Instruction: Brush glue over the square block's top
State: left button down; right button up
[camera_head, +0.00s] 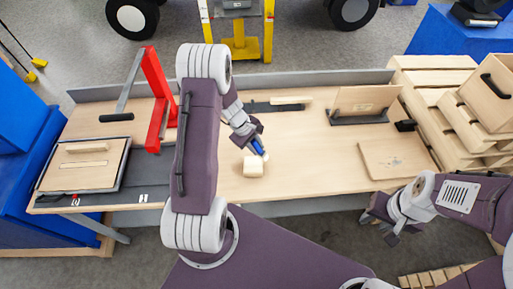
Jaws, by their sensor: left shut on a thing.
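The square block (253,170), pale wood, lies on the wooden workbench (310,150) near its front middle. My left gripper (256,143) is above and just behind the block, shut on a small blue brush (258,147). The brush points down toward the block's top; its tip is very close to the far edge of the block, and I cannot tell whether it touches. No glue can be made out on the block. My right gripper (379,227) hangs in front of the bench at the right, with its fingers apart and empty.
An upright wooden panel (361,102) and a flat board (397,158) are at the right, beside stacked wooden trays (450,105). The bench right of the block is clear.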

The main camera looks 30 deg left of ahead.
aim_at(255, 140)
pick_arm(q)
jog(key=shift+p+v, duration=0.65)
jog(key=shift+v, duration=0.4)
jog(key=r+p, duration=0.2)
jog(key=shift+w+d+r, duration=0.25)
jog(key=shift+d+r, duration=0.05)
jog(key=shift+r, duration=0.1)
jog(key=shift+s+a, duration=0.1)
jog(key=shift+a, duration=0.05)
